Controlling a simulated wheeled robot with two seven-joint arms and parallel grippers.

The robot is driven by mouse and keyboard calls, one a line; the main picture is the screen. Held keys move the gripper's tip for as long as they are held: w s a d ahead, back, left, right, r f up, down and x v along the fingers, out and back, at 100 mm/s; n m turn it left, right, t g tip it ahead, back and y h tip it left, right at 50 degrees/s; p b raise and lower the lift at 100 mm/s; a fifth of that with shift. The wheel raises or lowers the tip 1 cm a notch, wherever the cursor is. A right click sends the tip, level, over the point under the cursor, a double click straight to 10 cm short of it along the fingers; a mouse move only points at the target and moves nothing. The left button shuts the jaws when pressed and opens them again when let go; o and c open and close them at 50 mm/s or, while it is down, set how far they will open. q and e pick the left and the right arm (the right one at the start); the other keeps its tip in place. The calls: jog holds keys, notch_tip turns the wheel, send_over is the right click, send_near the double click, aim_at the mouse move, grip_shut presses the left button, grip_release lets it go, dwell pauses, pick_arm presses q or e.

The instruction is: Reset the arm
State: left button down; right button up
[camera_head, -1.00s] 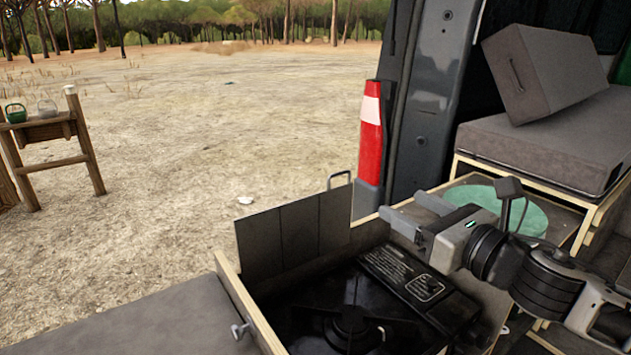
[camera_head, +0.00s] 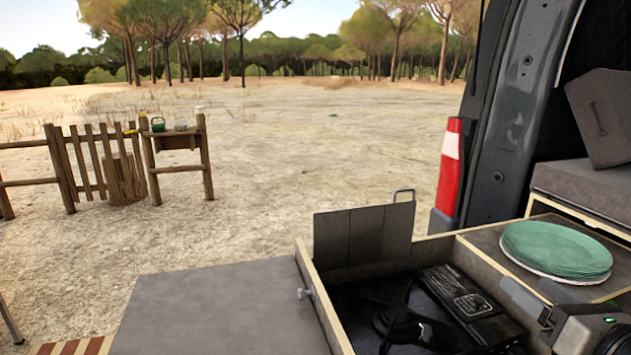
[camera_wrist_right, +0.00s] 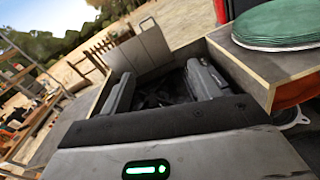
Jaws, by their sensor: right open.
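My right gripper (camera_head: 528,302) is at the lower right in the head view, partly cut off, beside the stove drawer and just below the plates. In the right wrist view its two dark fingers (camera_wrist_right: 160,88) stand apart with nothing between them. The stove (camera_head: 410,315) sits in the wooden drawer (camera_head: 322,300). The stack of green plates (camera_head: 556,248) rests on the ledge to the right of the stove, apart from the gripper. My left gripper is in neither view.
A raised dark panel (camera_head: 363,235) stands at the drawer's back edge. A grey tabletop (camera_head: 215,310) lies to the left. Grey cushions (camera_head: 585,192) are inside the van at right. A wooden stand (camera_head: 178,143) with small pots is far off on open ground.

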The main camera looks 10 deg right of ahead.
jog(key=s+a+f+m+g+h, duration=0.1)
jog(key=s+f+m+g+h, duration=0.2)
jog(key=f+m, duration=1.45)
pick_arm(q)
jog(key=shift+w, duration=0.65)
pick_arm(e)
jog(key=s+a+f+m+g+y, duration=0.2)
jog(key=a+f+m, duration=0.4)
jog(key=a, duration=0.5)
jog(key=s+a+f+m+g+y, duration=0.2)
jog(key=a+f+m+y, duration=0.1)
jog(key=a+f+m, duration=0.4)
jog(key=a+f, duration=0.2)
jog(key=a, duration=0.2)
jog(key=shift+s+y, duration=0.25)
jog(key=shift+y, duration=0.05)
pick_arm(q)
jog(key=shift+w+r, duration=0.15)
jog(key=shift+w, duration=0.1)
pick_arm(e)
jog(key=shift+m, duration=0.25)
